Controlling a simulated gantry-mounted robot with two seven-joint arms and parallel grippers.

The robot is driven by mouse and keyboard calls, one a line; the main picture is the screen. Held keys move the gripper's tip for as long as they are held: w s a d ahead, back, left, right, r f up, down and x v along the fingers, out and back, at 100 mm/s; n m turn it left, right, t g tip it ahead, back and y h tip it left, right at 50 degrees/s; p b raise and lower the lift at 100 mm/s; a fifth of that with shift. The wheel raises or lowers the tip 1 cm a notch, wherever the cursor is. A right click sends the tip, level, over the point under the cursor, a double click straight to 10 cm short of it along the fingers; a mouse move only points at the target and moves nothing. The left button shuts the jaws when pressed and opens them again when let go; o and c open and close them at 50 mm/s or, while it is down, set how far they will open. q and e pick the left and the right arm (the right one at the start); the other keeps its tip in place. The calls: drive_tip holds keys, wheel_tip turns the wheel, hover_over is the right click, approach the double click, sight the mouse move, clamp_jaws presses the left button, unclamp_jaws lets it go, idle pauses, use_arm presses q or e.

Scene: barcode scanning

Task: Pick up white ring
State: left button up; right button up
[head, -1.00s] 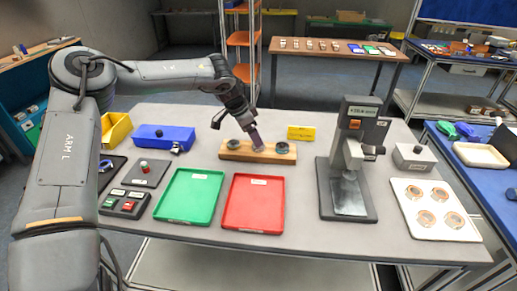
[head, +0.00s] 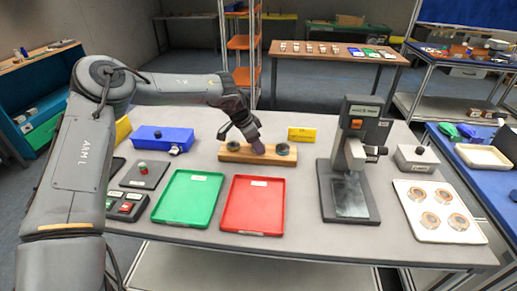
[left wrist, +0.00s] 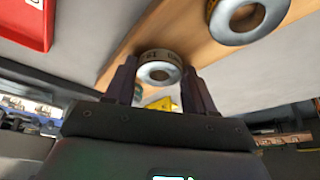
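A pale grey-white ring (left wrist: 160,68) with a lettered cream side sits on a wooden bar (head: 232,157). In the left wrist view it shows between my left gripper's two dark fingers (left wrist: 161,82), which stand apart. In the head view my left gripper (head: 258,147) is low over the middle of the bar, a little left of the right-hand ring (head: 283,149), which seems to be the same ring. A second ring (left wrist: 249,17) sits farther along the bar; in the head view it is partly hidden behind the gripper. My right gripper is out of view.
A green tray (head: 189,198) and a red tray (head: 252,204) lie in front of the bar. A grey scanner stand (head: 349,190) stands to the right.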

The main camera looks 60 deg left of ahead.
use_arm(q)
drive_tip(key=c, duration=0.7)
drive_tip(key=shift+c, duration=0.2)
drive_tip(key=shift+r, duration=0.15)
